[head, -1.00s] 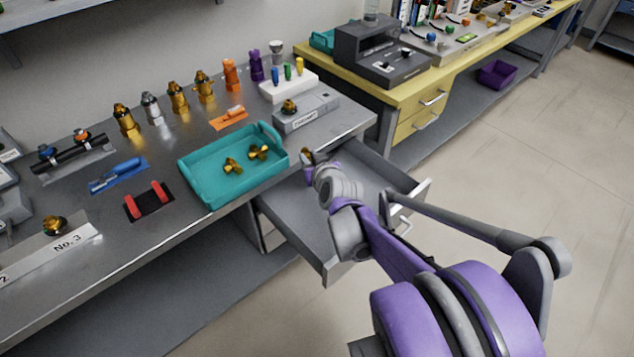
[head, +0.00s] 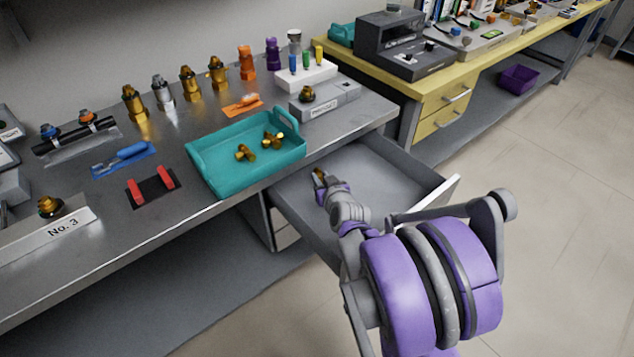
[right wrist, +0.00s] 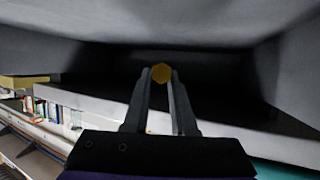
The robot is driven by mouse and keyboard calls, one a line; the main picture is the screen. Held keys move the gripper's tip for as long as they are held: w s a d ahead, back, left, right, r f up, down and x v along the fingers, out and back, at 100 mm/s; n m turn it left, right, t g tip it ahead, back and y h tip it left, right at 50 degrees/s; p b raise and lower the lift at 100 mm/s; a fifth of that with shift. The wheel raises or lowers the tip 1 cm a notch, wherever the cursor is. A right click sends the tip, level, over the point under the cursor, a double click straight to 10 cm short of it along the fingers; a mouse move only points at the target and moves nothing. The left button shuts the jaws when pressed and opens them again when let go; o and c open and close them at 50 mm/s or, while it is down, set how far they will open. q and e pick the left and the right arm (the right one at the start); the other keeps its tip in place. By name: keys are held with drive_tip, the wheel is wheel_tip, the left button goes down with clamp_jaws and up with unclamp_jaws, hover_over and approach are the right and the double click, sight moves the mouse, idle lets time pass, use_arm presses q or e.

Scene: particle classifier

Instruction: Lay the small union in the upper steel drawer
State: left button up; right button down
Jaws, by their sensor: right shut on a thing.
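The small union (right wrist: 161,72) is a small brass, hexagonal-looking piece between the fingertips of my right gripper (head: 320,178). Those fingers are shut on it, and it also shows as a brass spot in the head view (head: 319,172). The upper steel drawer (head: 395,190) is pulled out from under the steel bench. My right gripper is over or within its left part, near the bench edge. I cannot tell whether the union touches the drawer floor. The drawer's grey walls surround the fingers in the right wrist view (right wrist: 290,70). My left gripper is out of view.
A teal tray (head: 222,178) with brass fittings stands on the bench just left of the drawer. A grey block (head: 335,98) with a brass fitting sits behind it. The drawer's floor is bare on the right. A yellow bench (head: 440,88) stands beyond.

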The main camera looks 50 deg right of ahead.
drive_tip(key=shift+w+d+f+b, duration=0.15)
drive_tip(key=shift+w+f+b, duration=0.15)
drive_tip(key=shift+w, duration=0.4)
drive_tip(key=shift+s+f, duration=0.1)
drive_tip(key=shift+f, duration=0.25)
drive_tip(key=shift+f+b, duration=0.4)
drive_tip(key=shift+f, duration=0.15)
drive_tip(key=c, duration=0.7)
unclamp_jaws()
drive_tip(key=shift+s, duration=0.1)
